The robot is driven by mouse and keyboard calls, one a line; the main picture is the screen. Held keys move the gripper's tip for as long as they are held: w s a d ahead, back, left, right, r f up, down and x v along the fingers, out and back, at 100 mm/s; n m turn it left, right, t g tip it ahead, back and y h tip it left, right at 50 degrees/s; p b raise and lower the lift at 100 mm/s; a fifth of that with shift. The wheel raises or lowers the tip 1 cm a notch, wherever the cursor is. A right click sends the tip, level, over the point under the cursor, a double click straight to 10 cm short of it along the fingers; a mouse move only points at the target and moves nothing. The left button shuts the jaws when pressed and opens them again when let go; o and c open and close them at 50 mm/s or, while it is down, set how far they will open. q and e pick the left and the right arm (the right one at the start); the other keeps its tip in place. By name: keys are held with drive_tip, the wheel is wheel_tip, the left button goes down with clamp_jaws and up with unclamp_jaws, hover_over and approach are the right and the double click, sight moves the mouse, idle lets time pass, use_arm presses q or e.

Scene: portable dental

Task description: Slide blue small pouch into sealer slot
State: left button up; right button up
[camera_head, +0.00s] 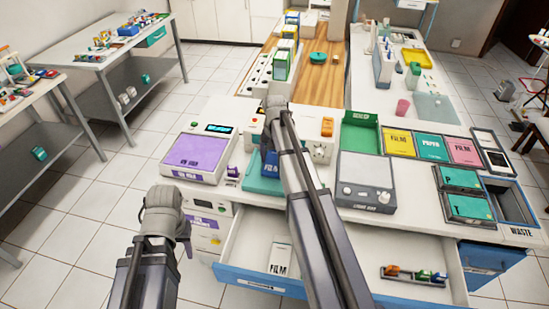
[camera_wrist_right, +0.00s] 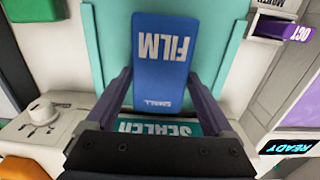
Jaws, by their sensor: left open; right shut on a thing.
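The blue small pouch (camera_wrist_right: 160,55), marked FILM and SMALL, is held between the two fingers of my right gripper (camera_wrist_right: 158,82). The pouch hides part of a teal panel (camera_wrist_right: 112,38) behind it in the right wrist view. A SEALER label (camera_wrist_right: 208,128) shows at the gripper's base. In the head view the pouch (camera_head: 270,162) is partly hidden by my right arm, over the teal front (camera_head: 258,184) of the white sealer (camera_head: 318,128). I cannot make out the slot or whether the pouch touches it.
A purple-topped device (camera_head: 197,155) stands left of the sealer, and a grey-topped device (camera_head: 366,178) stands right. A green tray (camera_head: 361,130) is behind the grey one. Below, an open drawer (camera_head: 335,262) holds a white film pouch (camera_head: 280,257).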

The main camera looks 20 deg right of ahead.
drive_tip(key=o, duration=1.1)
drive_tip(key=shift+o, duration=0.2)
wheel_tip(320, 180, up, 8)
drive_tip(key=p, duration=0.8)
drive_tip(key=shift+f, duration=0.1)
drive_tip(key=s+a+n, duration=0.5)
drive_tip(key=s+a, duration=0.6)
drive_tip(key=a, duration=0.2)
drive_tip(key=s+a+n+h, duration=0.1)
drive_tip(key=s+a+n, duration=0.5)
drive_tip(key=s+a, duration=0.5)
drive_tip(key=shift+a+f+b, duration=0.2)
drive_tip(key=shift+a+b, duration=0.1)
drive_tip(key=shift+a, duration=0.8)
